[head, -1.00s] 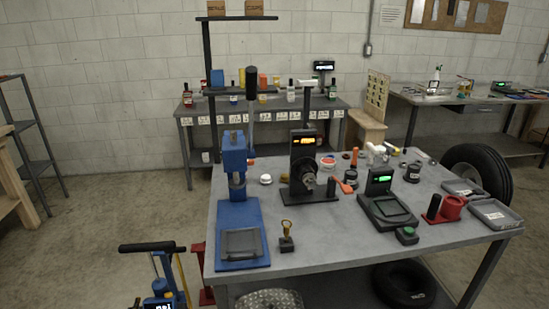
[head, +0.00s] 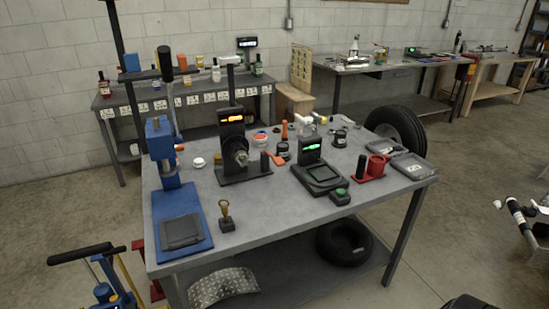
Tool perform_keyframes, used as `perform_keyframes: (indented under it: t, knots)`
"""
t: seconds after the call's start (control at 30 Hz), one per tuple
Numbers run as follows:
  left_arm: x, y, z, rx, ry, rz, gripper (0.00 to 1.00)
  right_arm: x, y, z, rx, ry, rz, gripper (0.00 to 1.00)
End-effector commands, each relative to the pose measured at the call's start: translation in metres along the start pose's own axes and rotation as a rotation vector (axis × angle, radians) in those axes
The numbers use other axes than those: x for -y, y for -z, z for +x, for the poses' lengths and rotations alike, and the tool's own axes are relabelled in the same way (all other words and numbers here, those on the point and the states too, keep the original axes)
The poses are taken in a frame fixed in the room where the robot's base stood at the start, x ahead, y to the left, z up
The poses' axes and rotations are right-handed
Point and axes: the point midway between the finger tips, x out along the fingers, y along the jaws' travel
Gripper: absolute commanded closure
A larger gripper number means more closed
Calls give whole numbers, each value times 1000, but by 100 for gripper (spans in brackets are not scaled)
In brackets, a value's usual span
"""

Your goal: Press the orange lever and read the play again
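A black test stand (head: 232,150) with a lit orange display (head: 231,119) stands on the grey workbench (head: 290,222). A hub on a spindle (head: 239,156) is mounted on it. A small orange lever (head: 277,158) shows at the right of the stand, beside a black upright cylinder (head: 265,162). The display's figures are too small to read. I cannot tell whether the lever is pressed. Neither of my grippers is in view.
A blue press (head: 179,222) stands at the bench's left end. A brass-topped stamp (head: 226,218), a green-lit scale (head: 318,176) and a red holder (head: 375,168) share the bench. A tyre (head: 397,127) stands behind.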

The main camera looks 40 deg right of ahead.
Motion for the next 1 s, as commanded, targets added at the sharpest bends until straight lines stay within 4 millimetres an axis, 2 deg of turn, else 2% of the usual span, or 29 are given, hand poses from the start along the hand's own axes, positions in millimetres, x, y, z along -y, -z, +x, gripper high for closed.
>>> perform_keyframes:
  t: [0.03,0.1,1.0]
  knots:
    - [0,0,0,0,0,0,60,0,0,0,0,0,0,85]
    - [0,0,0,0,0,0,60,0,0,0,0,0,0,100]
    - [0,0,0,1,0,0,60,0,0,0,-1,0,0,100]
